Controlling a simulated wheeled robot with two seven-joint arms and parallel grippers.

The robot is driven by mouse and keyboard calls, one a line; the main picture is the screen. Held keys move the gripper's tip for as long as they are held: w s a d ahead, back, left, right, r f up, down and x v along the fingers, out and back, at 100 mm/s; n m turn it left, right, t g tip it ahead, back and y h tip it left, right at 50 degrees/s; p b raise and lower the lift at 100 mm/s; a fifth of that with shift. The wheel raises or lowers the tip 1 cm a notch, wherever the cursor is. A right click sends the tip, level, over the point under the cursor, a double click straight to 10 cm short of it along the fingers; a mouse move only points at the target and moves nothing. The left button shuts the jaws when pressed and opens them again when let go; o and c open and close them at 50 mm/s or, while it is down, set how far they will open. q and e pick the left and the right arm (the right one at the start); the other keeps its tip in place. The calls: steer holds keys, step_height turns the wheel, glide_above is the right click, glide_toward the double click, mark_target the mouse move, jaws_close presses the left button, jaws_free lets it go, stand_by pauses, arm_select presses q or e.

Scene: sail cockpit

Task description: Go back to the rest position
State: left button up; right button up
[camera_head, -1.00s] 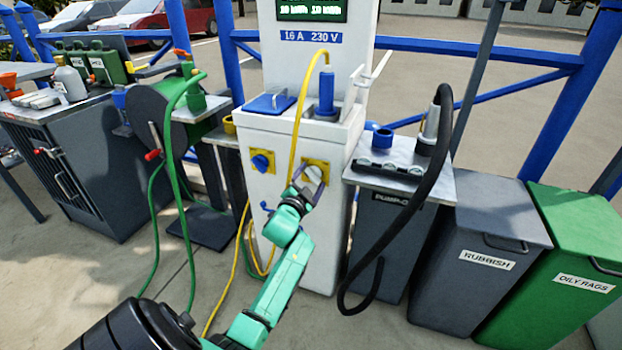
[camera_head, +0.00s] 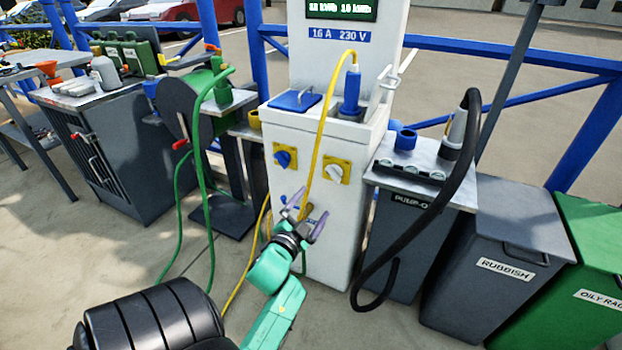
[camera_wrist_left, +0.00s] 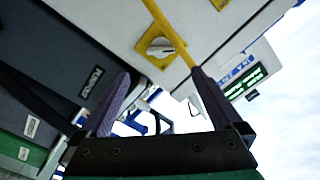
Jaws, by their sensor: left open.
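My left gripper (camera_head: 308,207) is open and empty in front of the white power pedestal (camera_head: 320,257), below its two yellow-framed rotary switches. The left switch has a blue knob (camera_head: 284,157); the right switch has a white knob (camera_head: 335,172), turned at a slant. In the left wrist view my open fingers (camera_wrist_left: 162,85) spread wide with nothing between them, and the white-knobbed switch (camera_wrist_left: 160,48) shows beyond them. My right gripper is in neither view.
A yellow cable (camera_head: 317,130) hangs down the pedestal's front, close to my gripper. A green hose (camera_head: 197,180) hangs at left. A black hose (camera_head: 444,215) loops from the pump-out stand (camera_head: 400,220) at right. Bare paving (camera_head: 70,245) lies at front left.

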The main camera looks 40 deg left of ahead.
arm_select(q)
steer(key=shift+s, duration=0.2)
stand_by(0.4)
steer(key=s+d+f+n+g+h+p, duration=0.1)
steer(key=s+d+f+g+h+p, duration=0.15)
steer(key=d+f+p, duration=0.35)
steer(key=s+d+f+g+h+p, duration=0.1)
steer(key=s+d+f+g+p, duration=0.15)
steer(key=f, duration=0.65)
steer(key=s+d+f+n+g+h+p, duration=0.1)
steer(key=s+d+f+g+h+p, duration=0.15)
steer(key=s+f+p, duration=0.35)
steer(key=s+d+f+g+p, duration=0.1)
steer(key=s+f+g+p, duration=0.2)
steer(key=s, duration=0.8)
steer(key=s+d+f+g+p, duration=0.1)
steer(key=s+f+g, duration=0.4)
steer(key=s, duration=0.6)
steer(key=shift+d+f+n+p, duration=0.2)
steer(key=shift+n+p, duration=0.1)
steer(key=shift+p, duration=0.6)
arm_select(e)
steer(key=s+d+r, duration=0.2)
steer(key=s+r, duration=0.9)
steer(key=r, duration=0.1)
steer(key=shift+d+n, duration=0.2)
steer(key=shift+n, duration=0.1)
